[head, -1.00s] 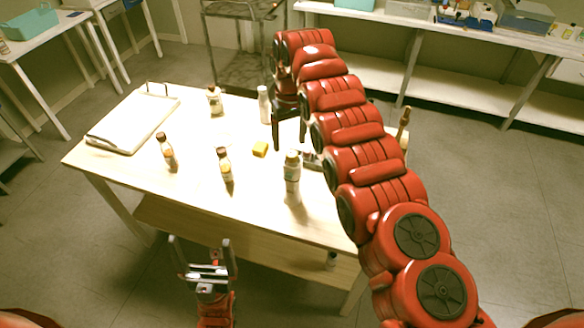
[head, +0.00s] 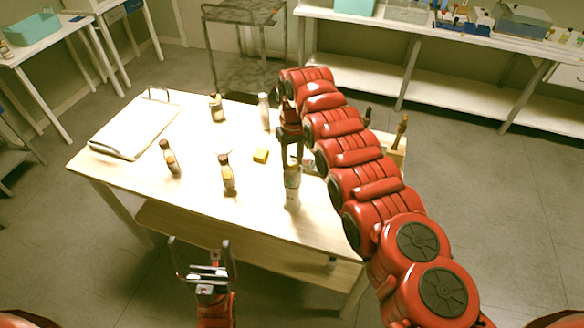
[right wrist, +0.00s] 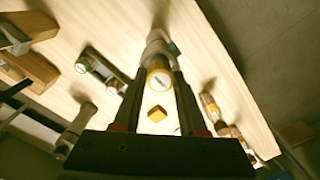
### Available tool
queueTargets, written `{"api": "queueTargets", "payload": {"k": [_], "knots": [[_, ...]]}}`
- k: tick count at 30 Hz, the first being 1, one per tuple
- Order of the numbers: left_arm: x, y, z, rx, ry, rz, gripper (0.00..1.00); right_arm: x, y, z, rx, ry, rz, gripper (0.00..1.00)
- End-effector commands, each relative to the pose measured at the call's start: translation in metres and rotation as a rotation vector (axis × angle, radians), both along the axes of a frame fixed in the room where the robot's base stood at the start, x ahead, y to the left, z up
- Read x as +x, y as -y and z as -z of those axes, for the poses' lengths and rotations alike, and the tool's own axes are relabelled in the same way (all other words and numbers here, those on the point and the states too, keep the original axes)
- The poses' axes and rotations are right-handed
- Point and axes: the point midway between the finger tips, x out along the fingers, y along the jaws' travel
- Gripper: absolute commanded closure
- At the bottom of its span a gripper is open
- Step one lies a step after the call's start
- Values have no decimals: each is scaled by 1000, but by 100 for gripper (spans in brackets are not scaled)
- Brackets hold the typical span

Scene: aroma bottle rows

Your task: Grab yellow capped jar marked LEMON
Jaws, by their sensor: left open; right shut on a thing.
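A pale bottle (head: 292,190) stands upright near the right front part of the table. Its cap (right wrist: 160,78) looks yellow with a pale round top in the right wrist view; I cannot read its label. My right gripper (head: 291,165) points down over this bottle and is shut on it at its upper part. The fingers hide part of the cap in the head view. My left gripper (head: 203,258) is open and empty, in front of the table's near edge.
Brown bottles (head: 169,157) (head: 228,175), another bottle (head: 217,108) and a white one (head: 264,111) stand on the table. A yellow block (head: 261,155) lies left of the held bottle. A white tray (head: 125,148) lies far left; a wooden holder (head: 396,150) stands right.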

Motion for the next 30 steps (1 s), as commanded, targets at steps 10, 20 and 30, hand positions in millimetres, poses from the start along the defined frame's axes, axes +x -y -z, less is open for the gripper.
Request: {"api": "queueTargets", "payload": {"k": [10,20,30], "knots": [[0,0,0,0,0,0,0,0,0,0,0,0,0,100],[0,0,2,0,0,0,0,1,0,-7,0,1,0,100],[0,0,7,0,0,0,0,1,0,-24,0,1,1,100]]}}
